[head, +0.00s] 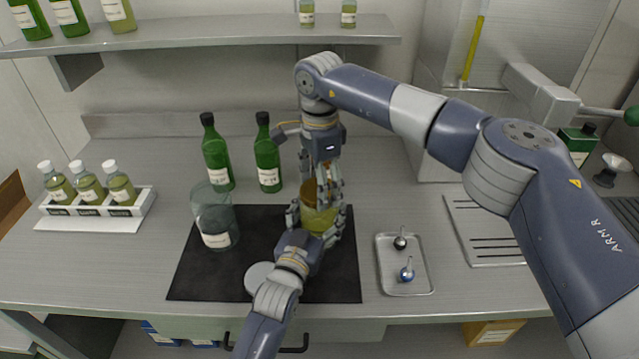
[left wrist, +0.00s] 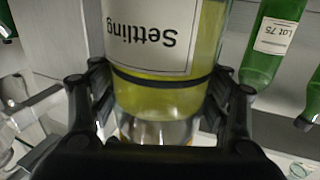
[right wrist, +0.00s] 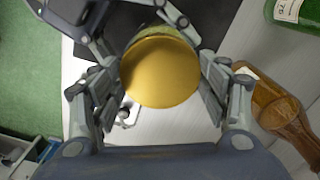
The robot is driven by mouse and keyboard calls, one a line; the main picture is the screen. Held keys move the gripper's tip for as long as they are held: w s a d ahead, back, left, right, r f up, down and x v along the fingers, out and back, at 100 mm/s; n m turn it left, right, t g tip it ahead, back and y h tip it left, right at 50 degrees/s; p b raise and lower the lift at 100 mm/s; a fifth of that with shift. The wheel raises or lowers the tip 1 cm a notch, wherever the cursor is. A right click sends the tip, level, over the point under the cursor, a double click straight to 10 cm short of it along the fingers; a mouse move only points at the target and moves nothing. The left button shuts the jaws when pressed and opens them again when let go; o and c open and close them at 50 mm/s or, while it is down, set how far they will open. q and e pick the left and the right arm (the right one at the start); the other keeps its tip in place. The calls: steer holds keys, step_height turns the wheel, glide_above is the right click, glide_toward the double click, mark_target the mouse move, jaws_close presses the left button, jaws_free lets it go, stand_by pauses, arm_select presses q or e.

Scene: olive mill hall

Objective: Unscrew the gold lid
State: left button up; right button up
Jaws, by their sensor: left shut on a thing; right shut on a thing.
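A jar of yellow-green liquid (head: 318,221) stands between my two grippers over the dark mat (head: 205,275). Its white label (left wrist: 150,35) reads "Settling" and appears upside down in the left wrist view. My left gripper (head: 316,220) is shut around the jar's body from the front, with fingers on both sides. The gold lid (right wrist: 160,73) shows from above in the right wrist view as a plain round disc on the jar. My right gripper (right wrist: 160,90) points down and is shut on the lid's sides.
Green bottles (head: 216,155) stand behind. An amber bottle (right wrist: 290,112) shows near the right gripper. A bottle rack (head: 125,210) is left; a metal tray (head: 405,284) with two small stoppers is right.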

arm_select(q)
steer(key=shift+r, duration=0.1)
arm_select(e)
steer(key=shift+r, duration=0.2)
steer(key=shift+r, duration=0.9)
steer(key=shift+r, duration=2.05)
arm_select(q)
steer(key=o, duration=2.2)
